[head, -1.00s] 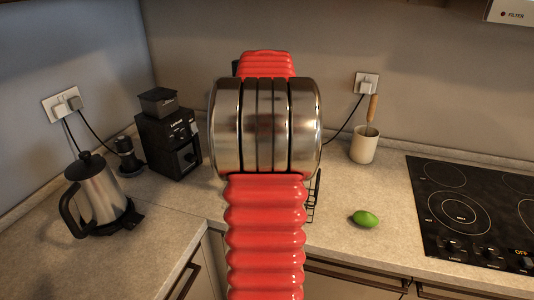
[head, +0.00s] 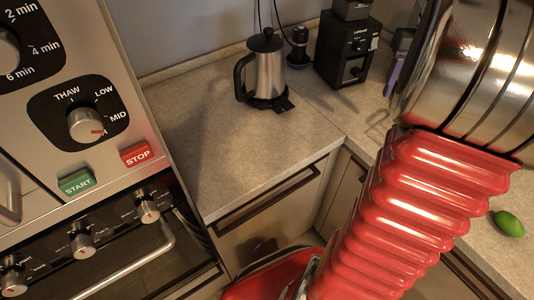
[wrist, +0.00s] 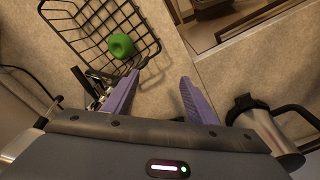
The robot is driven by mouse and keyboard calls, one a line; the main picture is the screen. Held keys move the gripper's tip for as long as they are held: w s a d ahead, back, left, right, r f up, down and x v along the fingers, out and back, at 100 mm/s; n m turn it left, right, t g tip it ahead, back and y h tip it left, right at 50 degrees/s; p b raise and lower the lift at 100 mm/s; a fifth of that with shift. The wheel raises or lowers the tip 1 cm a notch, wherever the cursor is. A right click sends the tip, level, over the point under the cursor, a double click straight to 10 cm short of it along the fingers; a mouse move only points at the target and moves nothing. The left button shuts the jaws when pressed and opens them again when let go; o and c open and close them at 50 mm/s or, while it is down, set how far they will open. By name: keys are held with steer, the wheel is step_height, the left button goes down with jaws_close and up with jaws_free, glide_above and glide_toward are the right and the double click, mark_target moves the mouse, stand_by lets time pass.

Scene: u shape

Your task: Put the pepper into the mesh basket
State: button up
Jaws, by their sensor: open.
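The green pepper (wrist: 121,45) shows in the wrist view within the outline of the black wire mesh basket (wrist: 84,32), and it looks to lie inside it. My gripper (wrist: 160,77) has its two purple fingers spread apart with nothing between them. It is close to the basket, with the left finger near the basket's lower corner. In the head view my red arm covers the basket and most of the gripper; one purple finger shows beside the arm.
A smooth green fruit (head: 509,223) lies on the counter right of my arm. A kettle (head: 265,66) and a black coffee grinder (head: 347,50) stand at the back. A microwave (head: 75,110) is at left above an oven (head: 110,240). The counter before the kettle is clear.

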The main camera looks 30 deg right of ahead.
steer(key=w+a+r+n+t, duration=0.1)
steer(key=w+a+n, duration=0.1)
steer(key=a, duration=0.9)
steer(key=w+a+r+n+t, duration=0.1)
steer(key=w+a, duration=0.1)
steer(key=a, duration=1)
steer(key=s+a+f+n+t, duration=0.1)
steer(key=s+a+f, duration=0.1)
steer(key=a, duration=0.6)
steer(key=s+a+f+n+t, duration=0.2)
steer(key=s+a+f, duration=0.1)
steer(key=a, duration=0.6)
steer(key=shift+s+a+y, duration=0.15)
steer(key=shift+s+y, duration=0.25)
steer(key=shift+s, duration=0.45)
steer(key=shift+s, duration=0.15)
